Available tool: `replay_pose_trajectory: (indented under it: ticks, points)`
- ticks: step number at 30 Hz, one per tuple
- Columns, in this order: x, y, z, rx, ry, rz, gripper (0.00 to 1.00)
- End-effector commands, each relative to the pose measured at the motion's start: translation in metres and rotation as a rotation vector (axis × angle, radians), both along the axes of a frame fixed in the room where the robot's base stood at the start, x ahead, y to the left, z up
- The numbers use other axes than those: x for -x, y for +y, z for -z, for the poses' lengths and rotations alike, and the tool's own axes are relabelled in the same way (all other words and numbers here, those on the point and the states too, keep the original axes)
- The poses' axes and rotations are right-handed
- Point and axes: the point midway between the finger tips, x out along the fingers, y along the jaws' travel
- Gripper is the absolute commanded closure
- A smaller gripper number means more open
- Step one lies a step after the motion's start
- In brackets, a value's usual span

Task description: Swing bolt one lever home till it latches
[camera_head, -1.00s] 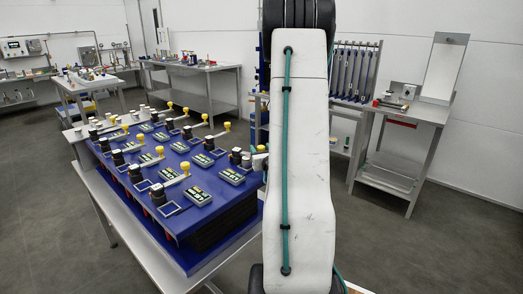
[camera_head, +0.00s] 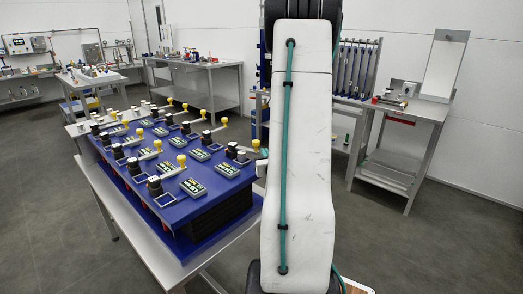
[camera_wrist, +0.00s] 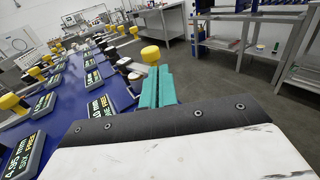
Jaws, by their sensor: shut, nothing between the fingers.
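A blue bolt panel (camera_head: 181,214) stands on a table to the left of my arm, with several levers with yellow knobs, black-capped posts and small displays. In the wrist view, my gripper (camera_wrist: 157,86) shows as two teal fingers shut together, with nothing between them. A yellow knob (camera_wrist: 151,54) is just beyond the fingertips; I cannot tell whether they touch. I cannot tell which lever belongs to bolt one.
A steel table (camera_head: 437,110) with a tilted white panel stands at the right, beside a rack of blue bars (camera_head: 355,72). More benches (camera_head: 213,95) stand behind the panel. The grey floor (camera_head: 430,245) at the right is clear.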

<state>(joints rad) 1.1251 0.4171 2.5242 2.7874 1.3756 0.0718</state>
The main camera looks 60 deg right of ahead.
Motion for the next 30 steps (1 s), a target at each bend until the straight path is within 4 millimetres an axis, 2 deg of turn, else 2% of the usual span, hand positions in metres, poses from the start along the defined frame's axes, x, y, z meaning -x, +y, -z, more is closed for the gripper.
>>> replay_pose_trajectory:
  ticks: [1, 5, 9, 13, 17, 21, 25, 30]
  points:
    - [0.011, -0.01, 0.004, -0.005, 0.002, 0.027, 1.0]
    - [0.029, -0.047, 0.006, 0.053, 0.027, 0.018, 1.0]
    - [0.039, -0.085, 0.001, 0.309, 0.184, -0.102, 1.0]
    - [0.048, -0.108, -0.003, 0.65, 0.38, -0.243, 1.0]
    - [0.051, -0.115, -0.004, 1.039, 0.557, -0.389, 1.0]
    - [0.043, -0.105, -0.006, 1.356, 0.655, -0.489, 1.0]
    - [0.041, -0.099, -0.005, 1.474, 0.692, -0.5, 1.0]
    - [0.029, -0.1, -0.006, 1.496, 0.702, -0.494, 1.0]
